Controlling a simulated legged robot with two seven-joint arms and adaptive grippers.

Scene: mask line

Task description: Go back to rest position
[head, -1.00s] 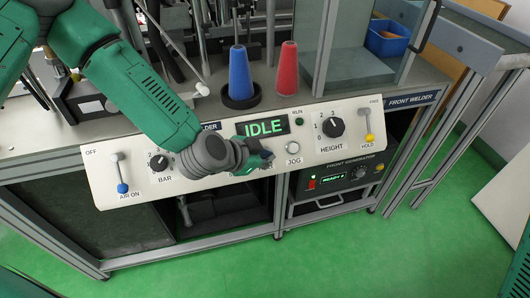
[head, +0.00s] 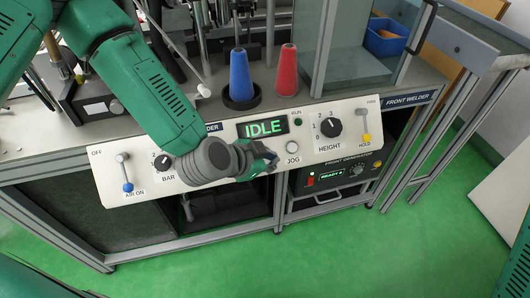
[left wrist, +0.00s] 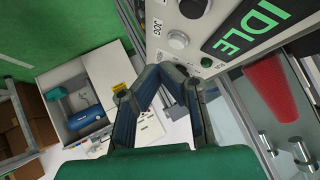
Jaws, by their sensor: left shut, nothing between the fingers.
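My left gripper (head: 266,160) is shut and empty in front of the control panel (head: 222,174), just below the green IDLE display (head: 263,128) and left of the JOG button (head: 292,147). My left arm comes in from the upper left and covers part of the panel. In the left wrist view the fingers (left wrist: 160,80) come together at their tips, with the panel and the IDLE display above and to the right. My right gripper is not in view.
A blue cone (head: 240,74) and a red cone (head: 287,72) stand behind the panel. The AIR ON lever (head: 125,172) and the HOLD lever (head: 366,125) are at the panel's ends. The green floor (head: 330,250) in front is clear.

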